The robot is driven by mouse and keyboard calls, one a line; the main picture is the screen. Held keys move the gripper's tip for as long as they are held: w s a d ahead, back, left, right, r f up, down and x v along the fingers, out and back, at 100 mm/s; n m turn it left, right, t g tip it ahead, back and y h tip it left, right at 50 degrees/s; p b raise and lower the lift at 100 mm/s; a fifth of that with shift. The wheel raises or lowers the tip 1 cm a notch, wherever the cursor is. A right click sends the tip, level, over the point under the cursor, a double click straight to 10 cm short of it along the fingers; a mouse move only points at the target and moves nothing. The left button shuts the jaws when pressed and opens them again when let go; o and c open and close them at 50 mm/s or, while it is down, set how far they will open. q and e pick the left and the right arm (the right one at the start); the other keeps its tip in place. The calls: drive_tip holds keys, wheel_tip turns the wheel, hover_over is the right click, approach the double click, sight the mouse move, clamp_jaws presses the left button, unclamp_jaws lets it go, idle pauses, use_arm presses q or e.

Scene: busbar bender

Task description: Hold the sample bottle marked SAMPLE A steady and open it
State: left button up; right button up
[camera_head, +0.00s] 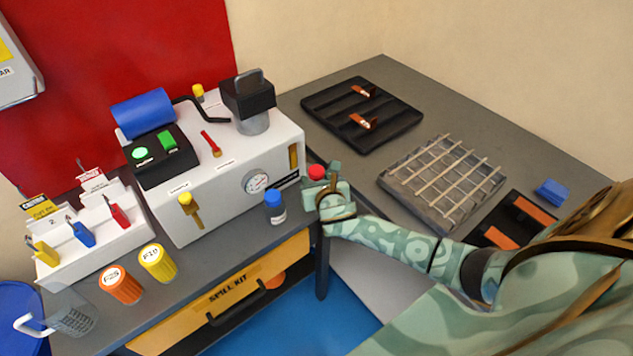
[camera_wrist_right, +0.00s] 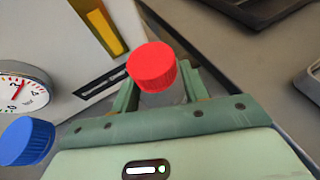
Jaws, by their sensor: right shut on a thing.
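My right gripper (camera_head: 327,180) is shut on a bottle with a red cap (camera_head: 316,172), at the right end of the white machine. In the right wrist view the red cap (camera_wrist_right: 152,67) sits between the two fingers, and the bottle body below it is mostly hidden. A second bottle with a blue cap (camera_head: 274,205) stands upright on the bench to the left of my right gripper; its cap also shows in the right wrist view (camera_wrist_right: 25,141). I cannot read SAMPLE A on either bottle. My left gripper is not in view.
The white machine (camera_head: 225,185) with a gauge (camera_head: 256,182) stands close on the left. An orange jar (camera_head: 120,286) and a yellow jar (camera_head: 157,263) are farther left. A black tray (camera_head: 410,115) and a wire-topped tray (camera_head: 395,187) lie to the right.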

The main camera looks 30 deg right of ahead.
sight(315, 170)
drive_tip(key=shift+r, duration=0.55)
drive_tip(key=r, duration=0.1)
drive_tip(key=r+p, duration=0.2)
drive_tip(key=shift+s+a, duration=0.1)
drive_tip(key=shift+a, duration=0.15)
drive_tip(key=r+p, duration=0.1)
drive_tip(key=s+a+r+p, duration=0.1)
drive_tip(key=s+a+r, duration=0.1)
drive_tip(key=r, duration=0.1)
drive_tip(key=shift+s+a+p, duration=0.1)
drive_tip(key=shift+a+p, duration=0.1)
drive_tip(key=shift+p, duration=0.2)
drive_tip(key=s+a+r+p, duration=0.2)
drive_tip(key=s+a+r, duration=0.2)
drive_tip(key=s+a, duration=0.2)
drive_tip(key=shift+s+a+r, duration=0.35)
drive_tip(key=shift+a+r, duration=0.05)
drive_tip(key=shift+a, duration=0.5)
drive_tip(key=c, duration=0.4)
